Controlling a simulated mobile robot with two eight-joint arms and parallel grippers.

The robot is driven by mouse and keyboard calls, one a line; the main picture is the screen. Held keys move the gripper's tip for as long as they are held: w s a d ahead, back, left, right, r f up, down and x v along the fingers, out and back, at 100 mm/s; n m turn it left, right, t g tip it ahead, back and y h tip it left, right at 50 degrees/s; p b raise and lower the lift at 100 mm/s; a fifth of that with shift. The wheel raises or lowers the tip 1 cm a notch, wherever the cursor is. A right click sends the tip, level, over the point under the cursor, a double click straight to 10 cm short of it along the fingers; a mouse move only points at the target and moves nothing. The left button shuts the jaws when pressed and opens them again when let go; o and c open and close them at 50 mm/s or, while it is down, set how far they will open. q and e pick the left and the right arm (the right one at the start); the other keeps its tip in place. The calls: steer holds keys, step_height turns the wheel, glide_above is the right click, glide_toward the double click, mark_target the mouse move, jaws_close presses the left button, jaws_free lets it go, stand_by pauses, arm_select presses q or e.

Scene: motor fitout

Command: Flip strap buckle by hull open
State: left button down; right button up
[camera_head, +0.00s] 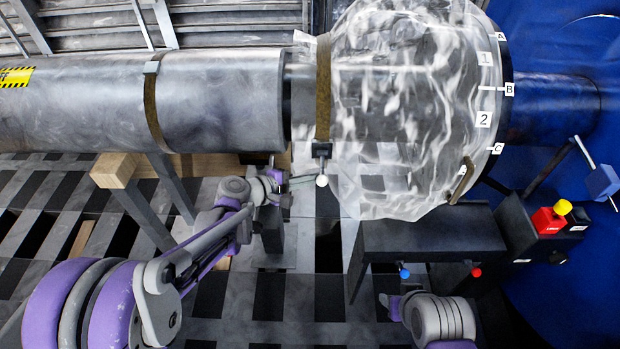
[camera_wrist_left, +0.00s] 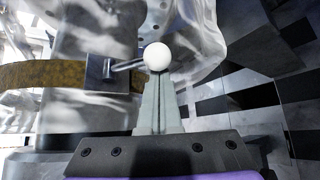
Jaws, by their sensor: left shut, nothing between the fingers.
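A brown strap (camera_head: 323,90) circles the shaft at the left edge of the clear plastic wrap. Its metal buckle (camera_head: 322,150) sits low on the strap, with a short lever ending in a white ball (camera_head: 322,181). My left gripper (camera_head: 292,181) is just left of the ball, fingers shut and empty. In the left wrist view the fingers (camera_wrist_left: 160,108) point at the ball (camera_wrist_left: 157,57), which overlaps their tips; I cannot tell whether they touch. The buckle plate (camera_wrist_left: 105,72) is left of it.
A third strap (camera_head: 152,105) circles the bare shaft at left. Wooden blocks (camera_head: 116,169) on legs support the shaft. A dark bench (camera_head: 430,235) with blue and red knobs stands below the wrap. A red and yellow button box (camera_head: 548,220) is at right.

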mark_target(318, 178)
arm_select(q)
steer(key=shift+s+r+n+g, duration=0.2)
steer(key=shift+r+n+g, duration=0.2)
steer(key=shift+g, duration=0.1)
steer(key=r+n+g+p, duration=0.1)
steer(key=s+r+n+g+y, duration=0.1)
steer(key=g, duration=0.1)
steer(key=shift+r+p, duration=0.3)
steer(key=shift+p, duration=0.1)
steer(key=shift+s+r+n+g, duration=0.1)
steer(key=shift+r+n+g, duration=0.7)
steer(key=shift+g, duration=0.4)
steer(key=r+g, duration=0.1)
steer(key=n+g, duration=0.1)
steer(key=r, duration=0.1)
steer(key=shift+w+r+n+g+p, duration=0.25)
steer(key=shift+r+n+g+p, duration=0.1)
steer(key=shift+n+g, duration=0.05)
steer(key=shift+w, duration=0.1)
